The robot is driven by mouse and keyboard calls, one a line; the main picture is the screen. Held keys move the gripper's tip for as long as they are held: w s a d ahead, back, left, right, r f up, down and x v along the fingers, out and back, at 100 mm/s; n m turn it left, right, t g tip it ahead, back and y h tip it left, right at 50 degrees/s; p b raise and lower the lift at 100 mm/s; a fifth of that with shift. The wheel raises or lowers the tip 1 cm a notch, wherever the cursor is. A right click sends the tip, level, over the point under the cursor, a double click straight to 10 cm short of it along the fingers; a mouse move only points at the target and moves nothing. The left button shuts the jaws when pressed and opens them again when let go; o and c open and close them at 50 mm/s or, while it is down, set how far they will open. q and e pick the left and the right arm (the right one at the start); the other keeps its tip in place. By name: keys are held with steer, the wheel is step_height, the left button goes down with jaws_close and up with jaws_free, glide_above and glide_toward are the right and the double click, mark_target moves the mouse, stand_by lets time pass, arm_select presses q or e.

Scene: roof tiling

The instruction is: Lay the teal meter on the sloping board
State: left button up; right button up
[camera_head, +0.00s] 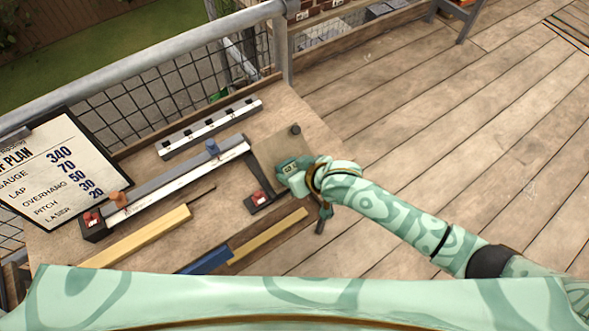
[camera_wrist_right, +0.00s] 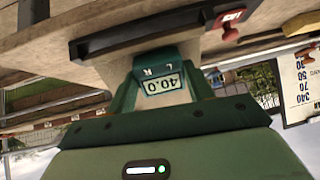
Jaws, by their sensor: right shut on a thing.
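The teal meter (camera_head: 289,167) is held in my right gripper (camera_head: 296,178), over the right end of the workbench. In the right wrist view the meter (camera_wrist_right: 162,88) sits between the two fingers, and its small display seems to read 40.0. The sloping board (camera_head: 268,149) is a tan panel just behind and left of the meter in the head view; its pale face (camera_wrist_right: 190,52) also shows behind the meter in the wrist view. I cannot tell whether the meter touches the board. My left gripper is not in view.
A long rail with red-ended stops (camera_head: 180,178), a slotted white rail (camera_head: 208,127), a black bracket with a red block (camera_head: 259,198) and wooden battens (camera_head: 140,236) lie on the bench (camera_head: 245,228). A plan clipboard (camera_head: 58,170) leans at left. A metal railing (camera_head: 150,55) runs behind.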

steer(key=shift+s+d+f, duration=0.15)
steer(key=shift+s+f, duration=0.05)
steer(key=shift+f, duration=0.05)
stand_by(0.6)
steer(key=o, duration=1)
steer(key=r+p, duration=0.1)
steer(key=s+r+p, duration=0.1)
steer(key=p, duration=0.1)
steer(key=shift+d, duration=0.35)
steer(key=p+v, duration=0.4)
steer(key=p, duration=0.2)
steer(key=shift+s+r, duration=0.25)
steer(key=shift+s, duration=0.1)
